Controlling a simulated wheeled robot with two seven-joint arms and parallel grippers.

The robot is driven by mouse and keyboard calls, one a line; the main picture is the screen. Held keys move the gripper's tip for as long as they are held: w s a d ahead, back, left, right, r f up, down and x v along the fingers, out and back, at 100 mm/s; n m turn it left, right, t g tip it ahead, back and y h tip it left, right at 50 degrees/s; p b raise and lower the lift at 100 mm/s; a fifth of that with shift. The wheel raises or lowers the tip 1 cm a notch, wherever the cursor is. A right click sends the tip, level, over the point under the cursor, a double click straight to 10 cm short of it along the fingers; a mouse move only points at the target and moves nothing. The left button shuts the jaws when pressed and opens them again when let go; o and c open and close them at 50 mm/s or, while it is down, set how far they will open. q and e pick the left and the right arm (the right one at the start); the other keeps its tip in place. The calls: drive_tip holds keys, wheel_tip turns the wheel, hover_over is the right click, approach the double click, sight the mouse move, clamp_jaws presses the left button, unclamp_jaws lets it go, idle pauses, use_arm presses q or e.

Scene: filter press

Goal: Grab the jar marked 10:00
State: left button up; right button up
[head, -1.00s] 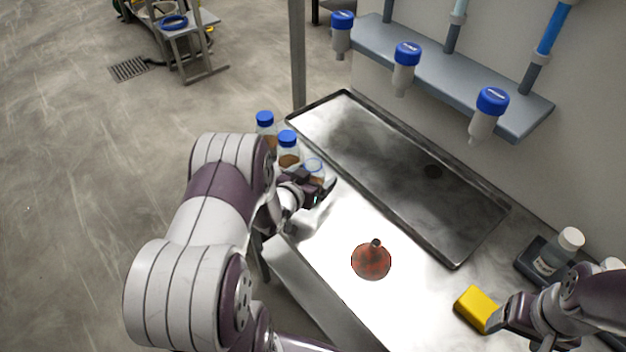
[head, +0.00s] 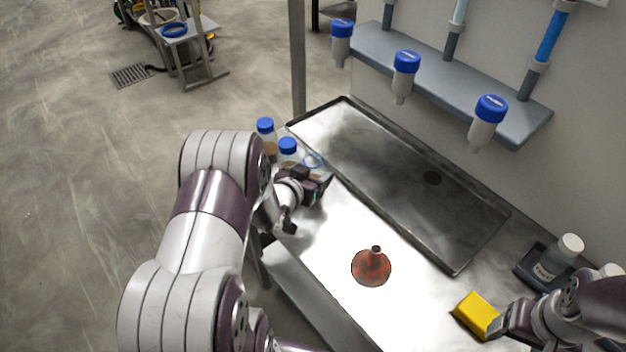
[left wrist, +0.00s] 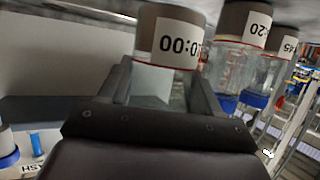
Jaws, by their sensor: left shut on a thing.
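The jar marked 10:00 (left wrist: 178,45) shows upside down in the left wrist view, with a brown lower part and a clear upper part. My left gripper (left wrist: 155,95) is shut on it, one finger on each side. In the head view the left gripper (head: 322,184) is at the table's far left corner. The held jar's round, uncapped-looking rim (head: 313,160) shows just behind it; its body is mostly hidden. Two blue-capped jars (head: 288,148) (head: 265,128) stand beside it. My right gripper (head: 500,325) is by a yellow block at lower right; its fingers are unclear.
A shallow metal tray (head: 400,165) lies along the wall side. A round flask with reddish contents (head: 371,268) stands mid-table. The yellow block (head: 476,315) and a white-capped bottle (head: 558,257) are at right.

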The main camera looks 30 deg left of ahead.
use_arm(q)
drive_tip(key=w+d+r, duration=0.1)
drive_tip(key=d+r, duration=0.6)
drive_tip(key=d, duration=0.4)
drive_tip(key=shift+d+r+b, duration=0.3)
drive_tip(key=shift+b, duration=0.1)
idle(1.2)
